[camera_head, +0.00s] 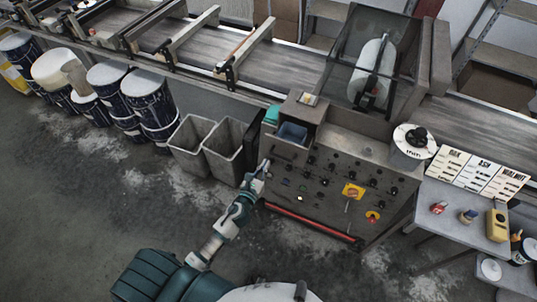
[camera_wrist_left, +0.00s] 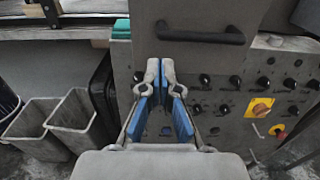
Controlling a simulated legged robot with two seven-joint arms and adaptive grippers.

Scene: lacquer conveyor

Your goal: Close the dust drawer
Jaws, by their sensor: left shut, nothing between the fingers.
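The dust drawer (camera_head: 287,152) is at the upper left of the grey control cabinet (camera_head: 330,190). It stands out from the cabinet, and its bluish inside shows from above in the head view. In the left wrist view the drawer's grey front (camera_wrist_left: 190,58) fills the upper middle, with a dark bar handle (camera_wrist_left: 200,33) across it. My left gripper (camera_head: 264,166) is shut and empty, just in front of the drawer's lower left part. In the left wrist view its blue-padded fingers (camera_wrist_left: 160,75) point at the drawer front below the handle; contact cannot be told. My right gripper is not in view.
Two grey bins (camera_head: 190,145) stand left of the cabinet, with several paint drums (camera_head: 147,95) beyond. Knobs and a yellow switch plate (camera_head: 353,191) cover the cabinet face. A side table (camera_head: 460,205) stands at the right. The floor in front is clear.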

